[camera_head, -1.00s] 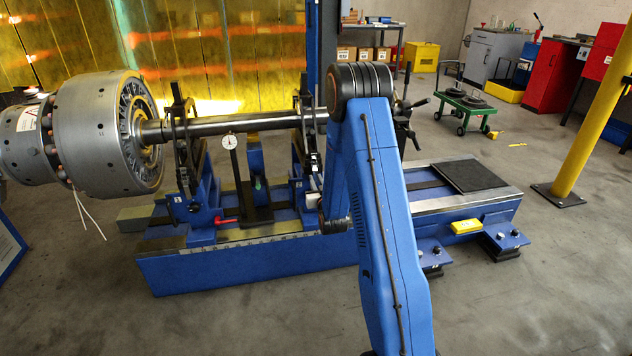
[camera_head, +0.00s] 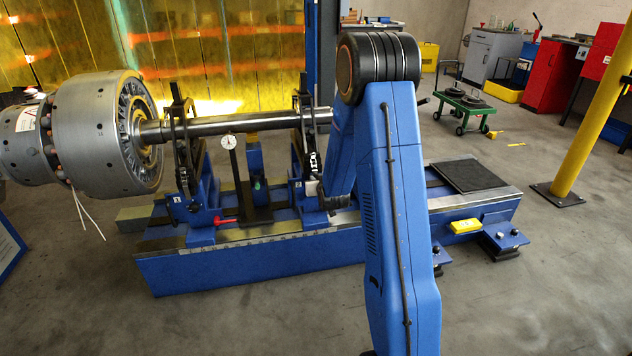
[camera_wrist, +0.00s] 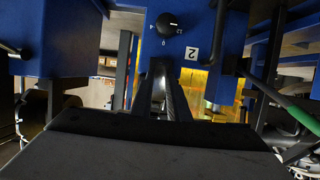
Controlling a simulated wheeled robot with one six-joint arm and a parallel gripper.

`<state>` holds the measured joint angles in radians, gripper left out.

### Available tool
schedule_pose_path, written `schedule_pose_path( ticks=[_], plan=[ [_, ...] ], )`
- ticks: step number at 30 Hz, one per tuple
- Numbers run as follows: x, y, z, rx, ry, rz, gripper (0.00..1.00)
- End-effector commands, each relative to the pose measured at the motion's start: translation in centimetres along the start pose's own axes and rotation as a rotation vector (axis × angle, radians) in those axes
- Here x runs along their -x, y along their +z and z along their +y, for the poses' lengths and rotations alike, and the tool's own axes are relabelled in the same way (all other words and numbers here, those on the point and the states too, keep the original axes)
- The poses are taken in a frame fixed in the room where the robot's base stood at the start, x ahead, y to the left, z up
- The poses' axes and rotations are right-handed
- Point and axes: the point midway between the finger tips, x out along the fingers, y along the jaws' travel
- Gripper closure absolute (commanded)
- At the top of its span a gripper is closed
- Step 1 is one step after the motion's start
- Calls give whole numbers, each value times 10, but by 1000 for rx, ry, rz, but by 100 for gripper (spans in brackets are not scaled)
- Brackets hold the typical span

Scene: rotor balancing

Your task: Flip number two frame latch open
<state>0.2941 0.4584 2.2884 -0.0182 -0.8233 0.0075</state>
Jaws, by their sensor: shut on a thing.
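The number two pedestal (camera_head: 298,190) is blue and stands under the right end of the shaft, with a black bearing frame (camera_head: 309,135) on top. The wrist view shows a white "2" plate (camera_wrist: 192,54) on a blue face, beside a black selector knob (camera_wrist: 166,22). My gripper (camera_wrist: 163,72) is at this face, just below the knob and left of the plate. Its fingers are closed together on a small dark part, which I take for the number two frame latch; the fingers hide most of it. In the head view my gripper (camera_head: 323,197) is small beside the pedestal.
A large grey rotor (camera_head: 105,130) hangs at the left end of the shaft (camera_head: 230,122). A dial gauge (camera_head: 229,142) stands on a post between the pedestals. The bed's right end is mostly clear.

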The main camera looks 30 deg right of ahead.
Motion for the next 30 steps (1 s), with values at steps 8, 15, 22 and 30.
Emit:
schedule_pose_path(
  ticks=[8,15,22,30],
  plan=[
    [9,-12,0,1,-1,-200,100],
    [15,-18,0,-1,-1,-357,100],
    [18,-24,2,2,9,-475,100],
    [21,-30,0,0,-4,-603,100]
  ],
)
